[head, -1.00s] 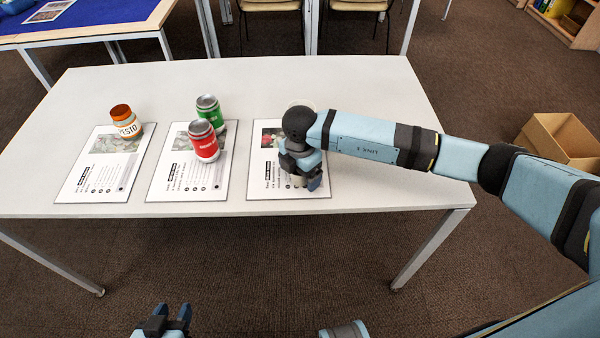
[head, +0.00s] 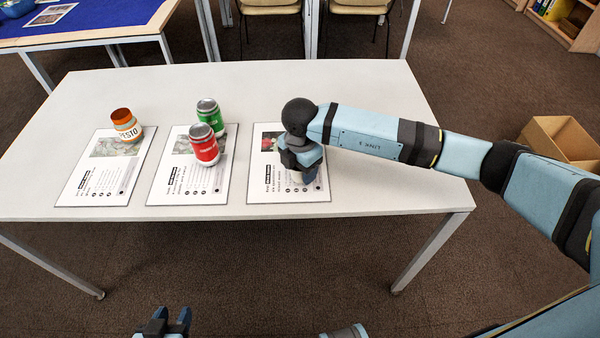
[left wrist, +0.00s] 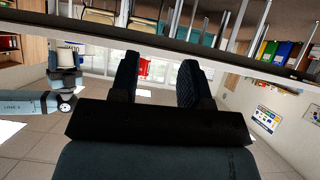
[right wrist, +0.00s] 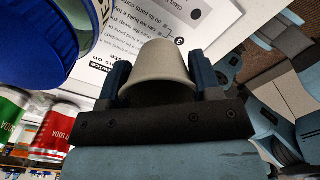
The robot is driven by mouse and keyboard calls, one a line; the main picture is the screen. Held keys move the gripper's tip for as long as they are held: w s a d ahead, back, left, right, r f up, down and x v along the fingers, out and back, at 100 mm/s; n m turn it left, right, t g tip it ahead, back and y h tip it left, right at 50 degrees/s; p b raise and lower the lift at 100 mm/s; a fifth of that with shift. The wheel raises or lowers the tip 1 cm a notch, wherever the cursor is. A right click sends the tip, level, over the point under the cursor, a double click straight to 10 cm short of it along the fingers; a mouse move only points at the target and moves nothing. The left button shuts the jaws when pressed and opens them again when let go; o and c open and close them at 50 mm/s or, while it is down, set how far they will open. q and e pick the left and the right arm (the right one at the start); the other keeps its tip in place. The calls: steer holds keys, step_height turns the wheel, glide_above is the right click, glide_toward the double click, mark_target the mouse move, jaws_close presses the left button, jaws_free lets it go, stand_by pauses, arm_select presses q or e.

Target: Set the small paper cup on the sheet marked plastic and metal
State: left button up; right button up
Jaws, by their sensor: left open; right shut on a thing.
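The small paper cup (right wrist: 163,65) is pale grey-beige and sits between the fingers of my right gripper (right wrist: 162,80) in the right wrist view. In the head view my right gripper (head: 308,176) is over the right sheet (head: 262,190), which has a red picture; the cup is hidden there. Whether the cup touches the sheet cannot be told. The middle sheet (head: 170,190) holds a red can (head: 204,146) and a green can (head: 210,113). The sheets' headings are too small to read. My left gripper (head: 167,322) is open and empty, low in front of the table; its fingers (left wrist: 158,80) also show in the left wrist view.
A large blue-and-white object (right wrist: 45,35) is close beside my right gripper in the right wrist view. The back of the white table (head: 250,80) is clear. A cardboard box (head: 560,140) is right of the table.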

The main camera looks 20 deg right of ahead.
arm_select(q)
steer(key=shift+a+r+p, duration=0.1)
steer(key=shift+r+p, duration=0.1)
steer(key=shift+p, duration=0.5)
arm_select(e)
step_height(320, 180, up, 17)
